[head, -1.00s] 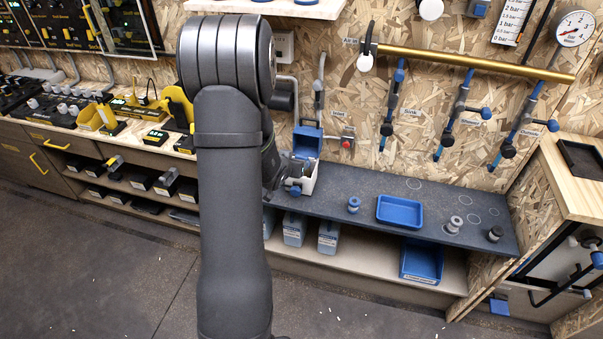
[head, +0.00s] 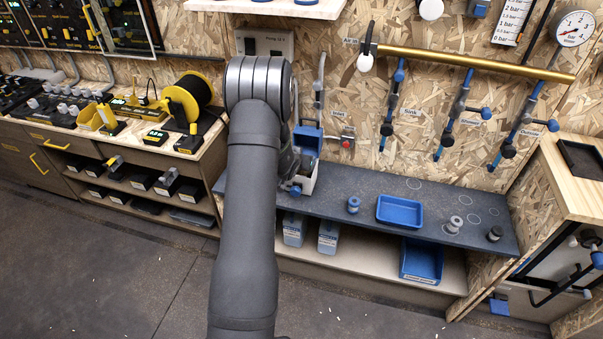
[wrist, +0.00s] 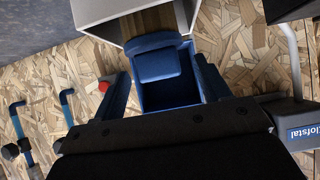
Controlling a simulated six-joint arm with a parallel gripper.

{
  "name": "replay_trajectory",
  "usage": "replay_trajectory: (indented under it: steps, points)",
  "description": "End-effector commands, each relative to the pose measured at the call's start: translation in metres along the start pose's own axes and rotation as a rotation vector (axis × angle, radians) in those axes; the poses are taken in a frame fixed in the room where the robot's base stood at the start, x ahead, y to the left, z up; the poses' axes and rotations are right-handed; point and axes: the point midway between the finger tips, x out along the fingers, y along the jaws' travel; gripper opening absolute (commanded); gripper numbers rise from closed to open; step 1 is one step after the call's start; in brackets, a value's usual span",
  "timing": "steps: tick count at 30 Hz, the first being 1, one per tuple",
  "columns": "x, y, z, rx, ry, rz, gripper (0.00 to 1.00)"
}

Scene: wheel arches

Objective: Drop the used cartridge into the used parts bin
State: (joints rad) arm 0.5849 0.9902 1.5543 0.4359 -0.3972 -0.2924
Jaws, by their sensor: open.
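Several small cylinders stand on the dark bench: a blue-topped one (head: 353,204), a grey one (head: 454,224) and a dark one (head: 495,234). I cannot tell which, if any, is the used cartridge. A blue bin (head: 421,262) on the shelf below has a label too small to read; it may be the used parts bin. My gripper is mostly hidden behind my arm in the head view, close to a white housing (head: 308,178) with a raised blue lid (head: 308,140). In the wrist view my gripper (wrist: 165,82) is open, with the blue lid and a blue cavity beyond its fingers.
A shallow blue tray (head: 400,211) sits mid-bench. Pale blue containers (head: 328,236) stand on the shelf below. Blue-handled valves hang from a brass pipe (head: 470,62) on the chipboard wall. A yellow reel (head: 188,98) stands on the left bench. Much of the bench top is clear.

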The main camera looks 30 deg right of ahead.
Motion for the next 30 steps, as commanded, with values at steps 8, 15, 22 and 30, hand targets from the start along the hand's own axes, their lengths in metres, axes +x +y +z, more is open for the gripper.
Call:
replay_trajectory:
  steps: [8,15,22,30]
  points:
    - [0.017,0.0,0.0,0.001,0.0,0.0,0.69]
    - [0.017,0.0,0.0,0.001,0.0,0.0,0.51]
    - [0.017,0.0,0.0,0.001,0.0,0.0,0.06]
    - [0.016,0.0,-0.001,0.001,0.002,0.0,0.0]
